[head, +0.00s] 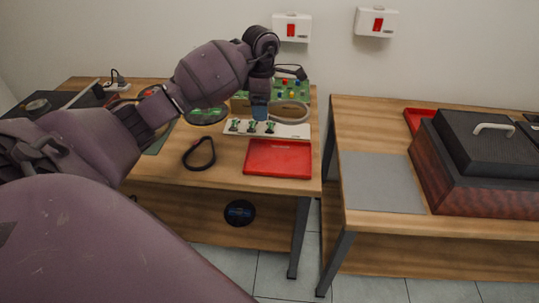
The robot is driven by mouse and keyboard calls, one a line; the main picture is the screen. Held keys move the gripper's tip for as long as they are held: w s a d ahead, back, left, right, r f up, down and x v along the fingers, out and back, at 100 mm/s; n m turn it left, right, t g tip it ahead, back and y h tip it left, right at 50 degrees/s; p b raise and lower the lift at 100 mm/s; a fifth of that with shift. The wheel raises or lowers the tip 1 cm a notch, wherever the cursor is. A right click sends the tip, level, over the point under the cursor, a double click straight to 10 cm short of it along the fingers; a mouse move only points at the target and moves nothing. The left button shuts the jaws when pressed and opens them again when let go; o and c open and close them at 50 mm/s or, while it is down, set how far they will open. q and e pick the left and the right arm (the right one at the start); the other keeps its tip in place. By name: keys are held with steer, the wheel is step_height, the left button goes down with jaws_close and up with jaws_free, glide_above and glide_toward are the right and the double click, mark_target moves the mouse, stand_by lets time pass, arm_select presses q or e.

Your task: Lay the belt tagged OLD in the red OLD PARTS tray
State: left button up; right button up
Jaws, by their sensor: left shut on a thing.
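My left gripper (260,108) points down over the back of the left bench and is shut. A pale, beige-grey loop (291,113), looking like a belt, shows at its fingertips and reaches to the right. The exact grip is too small to see. A dark belt-like loop (199,154) lies on the bench to the left. I cannot read an OLD tag on either loop. A shallow red tray (278,158) lies empty at the bench's front right, in front of the gripper; its lettering is not readable. My right gripper is not in view.
A white board (296,130) with several small green pieces lies behind the tray. A green panel with coloured knobs (288,90) stands at the back. A gap separates the benches.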

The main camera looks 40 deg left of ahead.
mark_target(263, 159)
arm_select(q)
step_height(263, 159, down, 18)
steer(key=shift+r+b, duration=0.15)
steer(key=shift+b, duration=0.6)
